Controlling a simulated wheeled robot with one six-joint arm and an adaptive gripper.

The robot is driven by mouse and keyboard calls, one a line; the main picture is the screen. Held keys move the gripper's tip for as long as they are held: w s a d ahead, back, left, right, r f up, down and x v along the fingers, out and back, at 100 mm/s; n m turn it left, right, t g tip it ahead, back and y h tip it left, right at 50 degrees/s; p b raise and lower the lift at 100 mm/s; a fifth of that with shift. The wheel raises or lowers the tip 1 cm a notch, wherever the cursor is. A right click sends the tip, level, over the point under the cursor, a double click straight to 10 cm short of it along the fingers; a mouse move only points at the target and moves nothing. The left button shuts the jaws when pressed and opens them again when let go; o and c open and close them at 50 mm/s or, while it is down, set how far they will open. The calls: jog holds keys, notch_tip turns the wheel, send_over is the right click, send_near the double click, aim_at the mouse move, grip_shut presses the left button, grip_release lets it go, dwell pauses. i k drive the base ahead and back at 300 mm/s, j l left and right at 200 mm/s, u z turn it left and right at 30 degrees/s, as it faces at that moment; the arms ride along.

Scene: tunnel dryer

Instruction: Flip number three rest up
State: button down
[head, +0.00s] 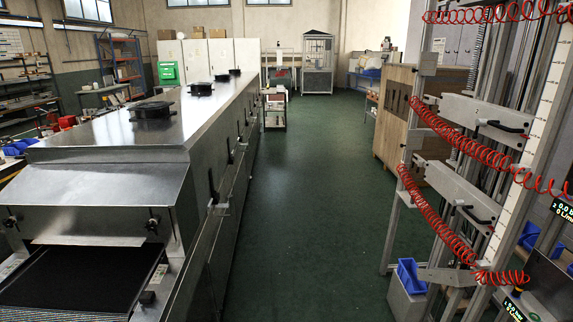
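The tunnel dryer (150,135) is a long steel housing on the left, running away from me. Its right side wall carries several dark upright handles or latches, among them a near one (213,188) and a farther one (230,152). A small light bracket (220,208) sits low on that side by a long rail. I see no readable numbers there, so I cannot tell which part is rest number three or whether it is up or down. My gripper is not in view.
A green floor aisle (305,190) lies clear along the dryer's right side. A metal frame with red coiled hoses (450,130) stands on the right, with a blue bin (411,276) low beside it. A small cart (275,108) stands beyond the dryer's far part.

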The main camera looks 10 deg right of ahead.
aim_at(428, 61)
jog(key=i+z, duration=0.1)
jog(key=i, duration=1.85)
jog(key=i+j, duration=0.1)
jog(key=i, duration=1.8)
jog(key=l+z, duration=0.1)
jog(key=z, duration=1.7)
